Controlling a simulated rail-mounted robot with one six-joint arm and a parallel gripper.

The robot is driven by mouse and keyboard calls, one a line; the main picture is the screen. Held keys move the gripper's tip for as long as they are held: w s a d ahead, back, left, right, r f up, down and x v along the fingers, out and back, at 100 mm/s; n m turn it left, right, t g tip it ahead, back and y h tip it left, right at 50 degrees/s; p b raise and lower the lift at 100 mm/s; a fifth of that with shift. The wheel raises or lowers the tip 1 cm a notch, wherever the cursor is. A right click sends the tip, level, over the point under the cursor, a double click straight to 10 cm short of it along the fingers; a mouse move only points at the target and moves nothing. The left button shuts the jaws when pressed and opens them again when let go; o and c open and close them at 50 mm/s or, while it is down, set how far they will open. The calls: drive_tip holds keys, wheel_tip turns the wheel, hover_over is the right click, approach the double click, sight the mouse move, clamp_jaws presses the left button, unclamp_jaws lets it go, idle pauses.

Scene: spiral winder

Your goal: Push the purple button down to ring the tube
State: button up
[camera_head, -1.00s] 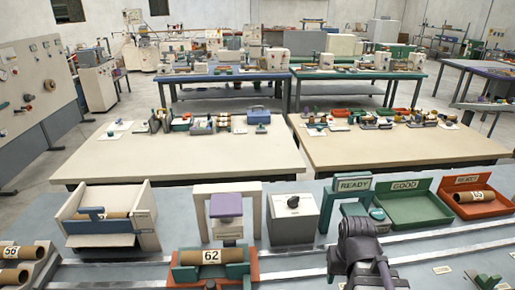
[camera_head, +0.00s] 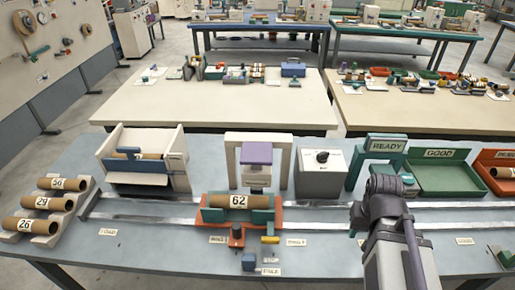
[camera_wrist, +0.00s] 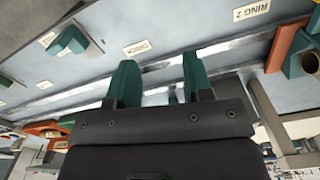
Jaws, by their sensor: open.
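The purple button (camera_head: 256,154) is a flat-topped block in the cream arch-shaped press (camera_head: 231,166), above its pale head. The cardboard tube marked 62 (camera_head: 238,202) lies sideways in an orange-red cradle (camera_head: 275,219) with teal clamps, just in front of the press. My arm stands to the right of them in the head view, and its fingertips cannot be made out there. In the wrist view my gripper (camera_wrist: 160,78) has two green fingers, spread apart with nothing between them. The purple button is not seen in the wrist view.
Metal rails (camera_head: 330,214) run along the bench past the cradle. A grey box with a black knob (camera_head: 320,173) stands right of the press, then the green READY arch (camera_head: 387,146) and GOOD tray (camera_head: 440,176). Several tubes sit in a rack (camera_head: 50,205) at left.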

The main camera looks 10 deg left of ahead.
drive_tip(key=a+r+p, duration=0.2)
drive_tip(key=r+p, duration=0.1)
drive_tip(key=w+a+r+n+p, duration=0.1)
drive_tip(key=a+r+p, duration=0.1)
drive_tip(key=r+p, duration=0.2)
drive_tip(key=w+a+r+n+p, duration=0.1)
drive_tip(key=a+r+p, duration=0.2)
drive_tip(key=r, duration=0.1)
drive_tip(key=shift+w+r, duration=0.1)
drive_tip(key=shift+r, duration=0.05)
drive_tip(key=c, duration=0.4)
drive_tip(key=w+a+r+n+p, duration=0.1)
drive_tip(key=a+r+p, duration=0.3)
drive_tip(key=w+a+r+n+p, duration=0.2)
drive_tip(key=a+r+p, duration=0.2)
drive_tip(key=w+a+r+n+p, duration=0.1)
drive_tip(key=a+r+n+p, duration=0.1)
drive_tip(key=a+r+p, duration=0.2)
drive_tip(key=shift+w+a+p, duration=0.35)
drive_tip(key=shift+a, duration=0.15)
clamp_jaws()
drive_tip(key=w+a+r+n+p, duration=0.2)
drive_tip(key=a+r+n, duration=0.1)
drive_tip(key=a+n, duration=0.3)
drive_tip(key=w+a+r+n+p, duration=0.2)
drive_tip(key=a+r+n+p, duration=0.1)
drive_tip(key=a+n, duration=0.3)
drive_tip(key=shift+w+a+n+p, duration=0.3)
drive_tip(key=shift+a+n, duration=0.1)
drive_tip(key=shift+n, duration=0.3)
